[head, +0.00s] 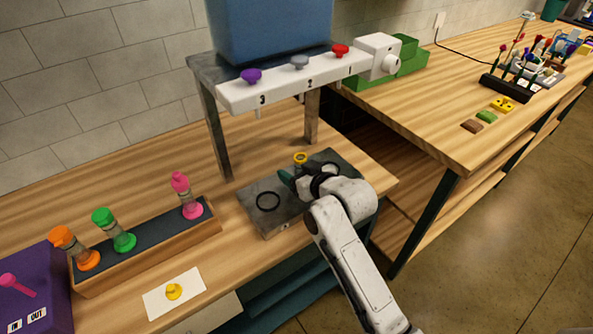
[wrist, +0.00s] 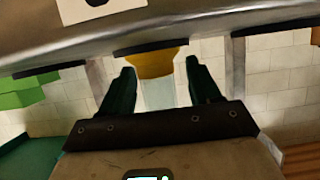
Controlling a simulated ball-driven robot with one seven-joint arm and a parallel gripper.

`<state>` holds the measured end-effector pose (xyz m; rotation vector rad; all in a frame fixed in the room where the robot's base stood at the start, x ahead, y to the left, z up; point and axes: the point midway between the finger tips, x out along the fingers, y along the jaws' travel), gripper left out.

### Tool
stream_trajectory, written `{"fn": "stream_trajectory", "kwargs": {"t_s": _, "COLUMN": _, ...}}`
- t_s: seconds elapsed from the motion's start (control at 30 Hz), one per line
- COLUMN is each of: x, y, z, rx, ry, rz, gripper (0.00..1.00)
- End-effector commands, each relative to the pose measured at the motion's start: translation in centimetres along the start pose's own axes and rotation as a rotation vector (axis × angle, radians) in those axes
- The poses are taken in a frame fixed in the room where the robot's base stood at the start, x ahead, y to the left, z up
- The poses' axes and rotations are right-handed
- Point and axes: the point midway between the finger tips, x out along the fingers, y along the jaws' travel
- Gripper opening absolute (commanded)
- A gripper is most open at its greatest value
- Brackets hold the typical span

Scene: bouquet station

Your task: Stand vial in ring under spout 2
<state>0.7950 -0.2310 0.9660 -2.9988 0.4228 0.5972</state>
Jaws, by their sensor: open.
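The vial with a yellow cap (head: 300,158) stands at the grey plate (head: 250,192) below the dispenser, largely hidden by my gripper (head: 290,178). In the wrist view its yellow foot (wrist: 155,65) meets the middle of three dark rings (wrist: 150,48), and its clear body (wrist: 158,95) runs between my fingers (wrist: 158,82). My gripper is open, with a finger on either side of the vial and visible gaps. The foot appears seated in the middle ring, under spout 2 (head: 309,83). The left ring (head: 268,201) is empty.
A wooden rack (head: 150,251) at left holds orange, green and pink vials. A white card with a yellow piece (head: 173,292) lies in front of it. A purple box (head: 35,290) is at far left. Dispenser legs (head: 215,135) stand behind the plate.

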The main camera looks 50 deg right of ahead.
Motion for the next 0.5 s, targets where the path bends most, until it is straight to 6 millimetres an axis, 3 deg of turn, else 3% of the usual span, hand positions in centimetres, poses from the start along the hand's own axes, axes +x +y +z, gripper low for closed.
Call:
{"fn": "stream_trajectory", "kwargs": {"t_s": 0.27, "x": -0.8, "y": 0.0, "z": -0.2, "rx": 0.000, "ry": 0.000, "rz": 0.000, "gripper": 0.62}}
{"fn": "stream_trajectory", "kwargs": {"t_s": 0.5, "x": -5.2, "y": 0.0, "z": -0.1, "rx": -0.001, "ry": 0.000, "rz": 0.000, "gripper": 0.62}}
